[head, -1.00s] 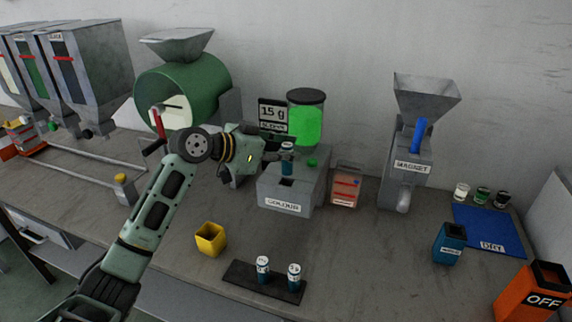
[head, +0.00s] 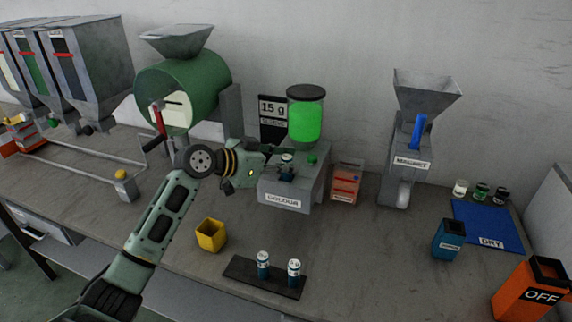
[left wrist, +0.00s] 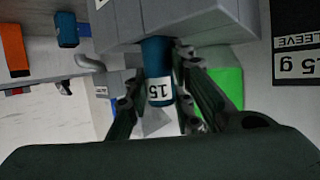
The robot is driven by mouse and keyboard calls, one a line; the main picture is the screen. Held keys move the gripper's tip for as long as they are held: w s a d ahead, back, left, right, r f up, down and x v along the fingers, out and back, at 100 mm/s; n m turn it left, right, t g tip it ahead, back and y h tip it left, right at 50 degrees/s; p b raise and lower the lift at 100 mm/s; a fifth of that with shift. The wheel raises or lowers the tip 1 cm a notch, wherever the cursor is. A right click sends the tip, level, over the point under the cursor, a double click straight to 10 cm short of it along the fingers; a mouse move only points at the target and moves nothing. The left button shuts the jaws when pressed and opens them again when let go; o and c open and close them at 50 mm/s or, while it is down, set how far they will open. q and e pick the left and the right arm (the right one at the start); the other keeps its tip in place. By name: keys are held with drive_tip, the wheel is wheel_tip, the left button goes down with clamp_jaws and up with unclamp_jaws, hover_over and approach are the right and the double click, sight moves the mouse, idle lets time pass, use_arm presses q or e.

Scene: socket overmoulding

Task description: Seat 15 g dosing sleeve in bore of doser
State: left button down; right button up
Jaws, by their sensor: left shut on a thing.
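The 15 g dosing sleeve is a small blue cylinder (head: 287,158) with a white band; its label reads 15 in the left wrist view (left wrist: 158,92). My left gripper (head: 283,171) is shut on it, with a finger on each side in the left wrist view (left wrist: 160,78). The doser (head: 308,192) is a grey box marked COLOUR with a green-filled hopper. The sleeve is upright over the bore in its top. In the left wrist view its lower end meets the doser body (left wrist: 195,22); how deep it sits is hidden. My right gripper is out of view.
Two other sleeves stand in a dark rack (head: 240,271) in front. A yellow cup (head: 211,237) stands left of it. A 15 g sign (head: 272,108) is behind the doser, a small red-marked box (head: 346,183) to its right. Bench between doser and rack is clear.

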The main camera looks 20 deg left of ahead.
use_arm(q)
drive_tip(key=c, duration=1.5)
unclamp_jaws()
drive_tip(key=shift+s+f, duration=0.2)
drive_tip(key=shift+f, duration=0.3)
drive_tip(key=shift+c, duration=0.2)
drive_tip(key=shift+f, duration=0.1)
drive_tip(key=shift+w+r+p, duration=0.1)
drive_tip(key=shift+r+p, duration=0.25)
drive_tip(key=shift+r, duration=0.05)
drive_tip(key=shift+a+r, duration=0.15)
drive_tip(key=shift+r, duration=0.15)
drive_tip(key=b+v, duration=0.2)
drive_tip(key=v, duration=1)
drive_tip(key=shift+r, duration=0.25)
drive_tip(key=shift+w, duration=0.15)
